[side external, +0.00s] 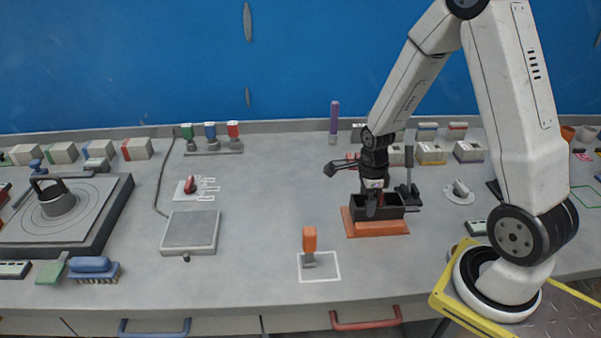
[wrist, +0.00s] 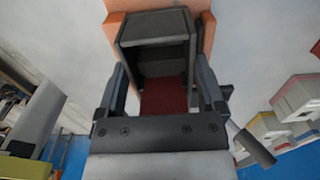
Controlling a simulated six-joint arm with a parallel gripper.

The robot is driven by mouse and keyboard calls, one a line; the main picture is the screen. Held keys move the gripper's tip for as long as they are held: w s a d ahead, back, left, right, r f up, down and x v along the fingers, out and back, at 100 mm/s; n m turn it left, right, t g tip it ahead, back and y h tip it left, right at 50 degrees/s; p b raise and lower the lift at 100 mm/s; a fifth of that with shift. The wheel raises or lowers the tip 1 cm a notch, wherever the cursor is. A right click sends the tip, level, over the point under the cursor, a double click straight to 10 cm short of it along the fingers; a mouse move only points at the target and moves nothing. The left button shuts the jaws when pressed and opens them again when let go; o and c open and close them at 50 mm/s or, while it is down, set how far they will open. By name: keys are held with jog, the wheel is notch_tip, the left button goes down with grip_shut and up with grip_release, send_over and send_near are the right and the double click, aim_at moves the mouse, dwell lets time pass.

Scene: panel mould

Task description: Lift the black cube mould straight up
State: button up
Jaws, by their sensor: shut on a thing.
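The black cube mould (side external: 391,207) is an open-topped dark box on an orange base plate (side external: 378,229). In the side view it looks upright and seated on the plate; any small gap beneath it cannot be told. My gripper (side external: 372,203) points down at the mould and is shut on it. In the wrist view the mould (wrist: 155,27) lies between the two fingers of my gripper (wrist: 160,75), with a dark red surface inside it. The orange plate (wrist: 117,27) shows behind it. The far fingertip is partly hidden in the side view.
A dark handled tool (side external: 408,193) stands close to the right of the mould. A white round dial (side external: 459,192) lies further right. An orange-handled tool (side external: 309,243) stands in a white outline at the front. Several small boxes line the back.

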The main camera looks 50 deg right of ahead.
jog(key=shift+r, duration=0.65)
jog(key=shift+r, duration=0.7)
jog(key=shift+r, duration=0.35)
jog(key=shift+r, duration=0.7)
jog(key=shift+r, duration=0.35)
jog(key=shift+r, duration=0.3)
jog(key=shift+w+a, duration=0.1)
jog(key=shift+w, duration=0.05)
